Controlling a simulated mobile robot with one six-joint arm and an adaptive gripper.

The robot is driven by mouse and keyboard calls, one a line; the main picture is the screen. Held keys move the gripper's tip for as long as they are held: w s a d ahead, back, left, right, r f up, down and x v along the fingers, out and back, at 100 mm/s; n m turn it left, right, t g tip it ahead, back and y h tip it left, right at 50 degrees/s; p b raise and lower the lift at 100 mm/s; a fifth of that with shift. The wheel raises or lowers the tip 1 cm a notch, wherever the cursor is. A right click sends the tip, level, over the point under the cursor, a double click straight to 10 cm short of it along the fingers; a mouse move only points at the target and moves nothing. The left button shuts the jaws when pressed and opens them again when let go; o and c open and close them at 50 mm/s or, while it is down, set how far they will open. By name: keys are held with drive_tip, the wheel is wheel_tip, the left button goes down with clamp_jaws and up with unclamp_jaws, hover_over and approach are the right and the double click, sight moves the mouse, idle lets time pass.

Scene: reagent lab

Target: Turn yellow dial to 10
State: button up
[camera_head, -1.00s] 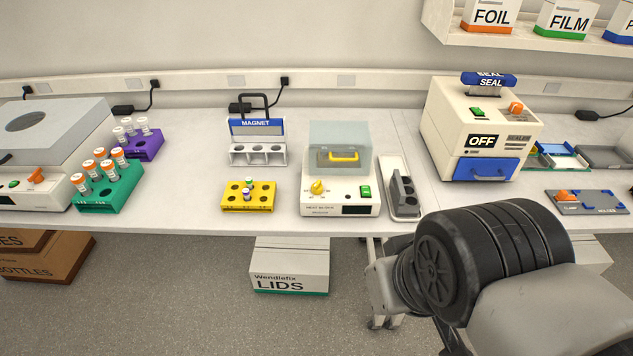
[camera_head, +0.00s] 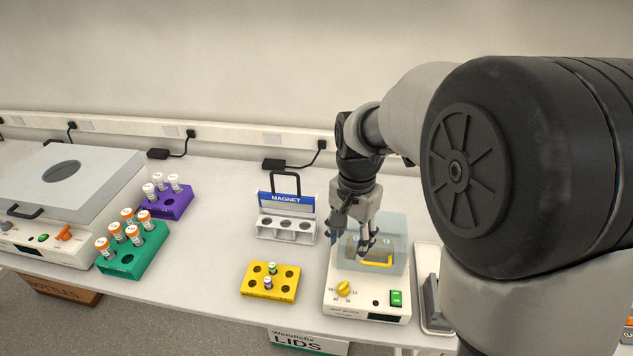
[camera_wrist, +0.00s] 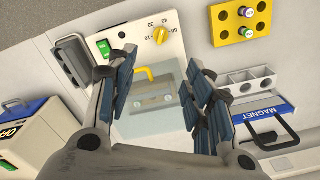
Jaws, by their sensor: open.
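The yellow dial (camera_head: 344,289) sits on the front left of the white heat block (camera_head: 366,308). Printed numbers ring it. My gripper (camera_head: 352,243) is open and empty above the heat block's clear lid (camera_head: 395,240), behind the dial. In the wrist view its two padded fingers (camera_wrist: 160,88) stand wide apart, with the lid's yellow handle between them. It does not touch the dial.
A green switch (camera_head: 396,298) is right of the dial. A yellow rack with vials (camera_head: 247,284) stands left of the heat block, and a magnet stand (camera_head: 264,228) behind it. A grey tray stands close on the right.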

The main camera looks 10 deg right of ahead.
sight(344, 285)
wheel_tip(344, 285, down, 18)
drive_tip(key=b, duration=0.4)
drive_tip(key=shift+w+r, duration=0.15)
drive_tip(key=shift+c, duration=0.3)
drive_tip(key=c, duration=1)
